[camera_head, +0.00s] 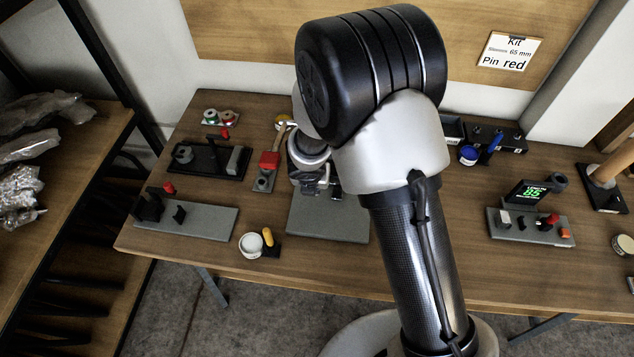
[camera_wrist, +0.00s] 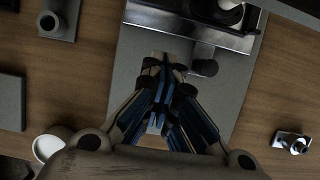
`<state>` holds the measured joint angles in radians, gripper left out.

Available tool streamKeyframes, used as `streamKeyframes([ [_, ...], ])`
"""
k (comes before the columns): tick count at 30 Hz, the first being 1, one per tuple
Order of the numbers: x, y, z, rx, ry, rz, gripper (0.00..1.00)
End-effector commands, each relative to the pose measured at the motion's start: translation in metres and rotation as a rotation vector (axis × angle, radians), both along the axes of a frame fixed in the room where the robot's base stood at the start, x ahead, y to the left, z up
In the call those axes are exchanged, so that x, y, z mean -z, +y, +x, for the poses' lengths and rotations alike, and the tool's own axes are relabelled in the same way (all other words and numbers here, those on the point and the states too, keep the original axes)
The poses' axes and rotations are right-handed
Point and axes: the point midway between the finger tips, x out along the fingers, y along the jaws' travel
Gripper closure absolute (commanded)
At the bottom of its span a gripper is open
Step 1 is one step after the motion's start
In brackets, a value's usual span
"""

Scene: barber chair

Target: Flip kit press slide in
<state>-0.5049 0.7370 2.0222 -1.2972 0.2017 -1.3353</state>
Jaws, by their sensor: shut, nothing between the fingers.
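A kit card (camera_head: 509,51) on the back board reads "Sleeve 65 mm" and "Pin red". My gripper (camera_head: 322,183) is over the grey plate (camera_head: 328,228) at the middle of the table, partly hidden by my arm. In the wrist view my gripper (camera_wrist: 168,68) is shut and empty. Beyond its fingertips are a silver block (camera_wrist: 188,25) and a dark knob (camera_wrist: 204,68) on the plate. Whether the fingertips touch anything is unclear. A gauge (camera_head: 532,190) with green digits stands at the right on a grey base, with a red-tipped piece (camera_head: 549,219) in front.
At the left are a grey-based fixture (camera_head: 205,222), a black fixture (camera_head: 208,160) and a red block (camera_head: 268,160) on a stand. A white cup (camera_head: 251,246) and a yellow peg (camera_head: 267,237) stand near the front edge. Bare wood lies between plate and gauge, partly behind my arm.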

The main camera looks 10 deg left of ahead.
Motion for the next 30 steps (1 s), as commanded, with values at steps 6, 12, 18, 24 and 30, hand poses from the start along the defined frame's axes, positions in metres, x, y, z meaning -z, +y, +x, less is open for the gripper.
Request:
streamKeyframes([
  [6,-0.038,0.001,-0.014,-0.002,0.0,0.0,1.0],
  [12,-0.046,0.001,-0.019,0.0,0.001,0.0,1.0],
  [18,-0.045,0.001,-0.019,0.0,0.001,0.0,1.0],
  [24,-0.045,0.001,-0.019,-0.001,0.001,0.0,1.0],
  [30,-0.049,-0.002,-0.017,0.02,-0.005,0.004,1.0],
])
